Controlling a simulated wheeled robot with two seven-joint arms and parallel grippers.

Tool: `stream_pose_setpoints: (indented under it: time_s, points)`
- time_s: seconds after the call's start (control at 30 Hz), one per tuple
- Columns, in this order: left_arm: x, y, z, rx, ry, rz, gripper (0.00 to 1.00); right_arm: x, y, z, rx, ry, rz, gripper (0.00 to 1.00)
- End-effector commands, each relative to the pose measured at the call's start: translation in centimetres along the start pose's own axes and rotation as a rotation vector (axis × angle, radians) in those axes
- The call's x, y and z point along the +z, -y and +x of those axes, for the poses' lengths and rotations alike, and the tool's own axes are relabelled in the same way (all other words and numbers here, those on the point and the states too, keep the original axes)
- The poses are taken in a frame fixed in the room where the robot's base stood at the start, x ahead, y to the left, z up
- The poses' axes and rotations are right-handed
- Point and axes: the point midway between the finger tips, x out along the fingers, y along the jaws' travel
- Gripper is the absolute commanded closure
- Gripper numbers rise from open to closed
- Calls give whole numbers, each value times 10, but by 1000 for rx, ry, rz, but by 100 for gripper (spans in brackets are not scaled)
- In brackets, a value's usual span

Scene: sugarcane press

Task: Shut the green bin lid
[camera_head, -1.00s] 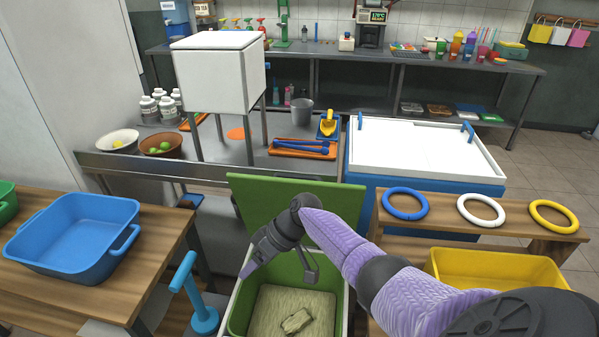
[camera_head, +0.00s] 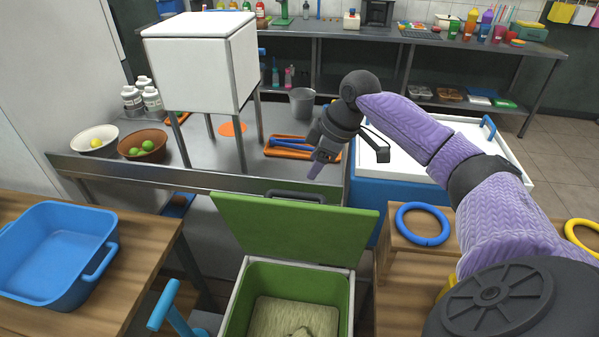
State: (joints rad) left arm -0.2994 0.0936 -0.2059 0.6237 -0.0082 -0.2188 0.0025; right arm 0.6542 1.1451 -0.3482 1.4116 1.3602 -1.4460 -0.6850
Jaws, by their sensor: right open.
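The green bin (camera_head: 342,300) stands at the bottom centre, with pale tan material inside it. Its green lid (camera_head: 290,230) is open and tilts up and back from the bin's rear edge. A dark handle (camera_head: 296,196) shows at the lid's upper edge. My right gripper (camera_head: 347,166) is open and empty, above and behind the lid's upper edge, a little right of the handle. It appears apart from the lid. My left gripper is not in view.
A blue tub (camera_head: 58,250) sits on a wooden table at left. A steel counter (camera_head: 215,178) with a white box (camera_head: 195,70) on legs stands behind the lid. A wooden stand with a blue ring (camera_head: 423,240) is at right. A blue handle (camera_head: 162,305) rises left of the bin.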

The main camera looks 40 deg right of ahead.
Motion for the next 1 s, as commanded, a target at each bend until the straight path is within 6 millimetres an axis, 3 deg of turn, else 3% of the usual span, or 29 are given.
stream_pose_setpoints:
  time_s: [0.2,0.33,0.47,0.7,0.77,1.0]
  points:
    - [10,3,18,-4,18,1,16,1,1,56,-5,0,1,39]
    - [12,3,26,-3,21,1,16,1,1,80,-3,0,1,39]
    - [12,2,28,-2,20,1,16,0,1,92,-2,0,0,39]
    - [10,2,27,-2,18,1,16,0,0,92,-1,0,0,39]
    - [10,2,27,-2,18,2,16,0,0,92,-1,0,0,47]
    - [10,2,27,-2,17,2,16,0,0,92,-1,0,0,98]
